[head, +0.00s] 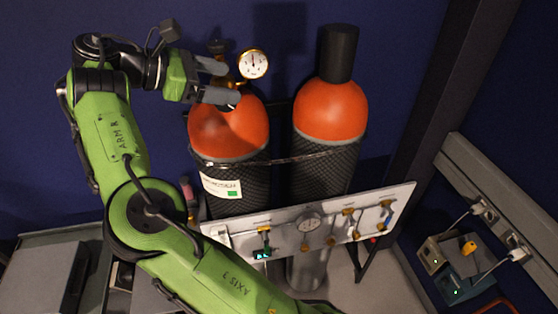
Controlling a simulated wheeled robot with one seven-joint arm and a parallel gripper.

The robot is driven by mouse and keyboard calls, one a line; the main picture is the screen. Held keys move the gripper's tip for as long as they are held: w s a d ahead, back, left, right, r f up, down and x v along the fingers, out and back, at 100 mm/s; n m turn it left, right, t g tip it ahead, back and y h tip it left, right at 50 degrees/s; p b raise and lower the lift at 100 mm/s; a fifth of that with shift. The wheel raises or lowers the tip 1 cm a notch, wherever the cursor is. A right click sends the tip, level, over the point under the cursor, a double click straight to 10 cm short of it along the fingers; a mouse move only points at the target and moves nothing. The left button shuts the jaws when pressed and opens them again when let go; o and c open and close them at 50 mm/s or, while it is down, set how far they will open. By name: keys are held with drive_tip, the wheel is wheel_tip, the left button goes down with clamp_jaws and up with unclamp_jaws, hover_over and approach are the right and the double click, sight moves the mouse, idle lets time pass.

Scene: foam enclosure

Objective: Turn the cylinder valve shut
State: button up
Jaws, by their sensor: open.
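The left gas cylinder (228,133) has an orange shoulder and a dark mesh sleeve, and stands upright. A brass valve with a round white gauge (253,64) sits on its top.
A second orange cylinder (331,109) with a black cap stands to the right. A bar runs across both cylinders. A pale panel (283,232) with a gauge and several small valves stands in front. Small boxes (455,265) sit at the lower right.

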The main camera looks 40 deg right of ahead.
drive_tip(key=s+d+f+m+y, duration=0.5)
drive_tip(key=s+d+f+y, duration=0.15)
drive_tip(key=d, duration=0.35)
drive_tip(key=s+a+f+m+t+y, duration=0.3)
drive_tip(key=s+a+f+m+y, duration=0.1)
drive_tip(key=s+a+f+y, duration=0.1)
drive_tip(key=shift+s+a+f+m+t+y, duration=0.15)
drive_tip(key=shift+s+a+m+t+y, duration=0.25)
drive_tip(key=shift+s+a+y, duration=0.55)
drive_tip(key=shift+s+d, duration=0.2)
drive_tip(key=shift+d, duration=0.1)
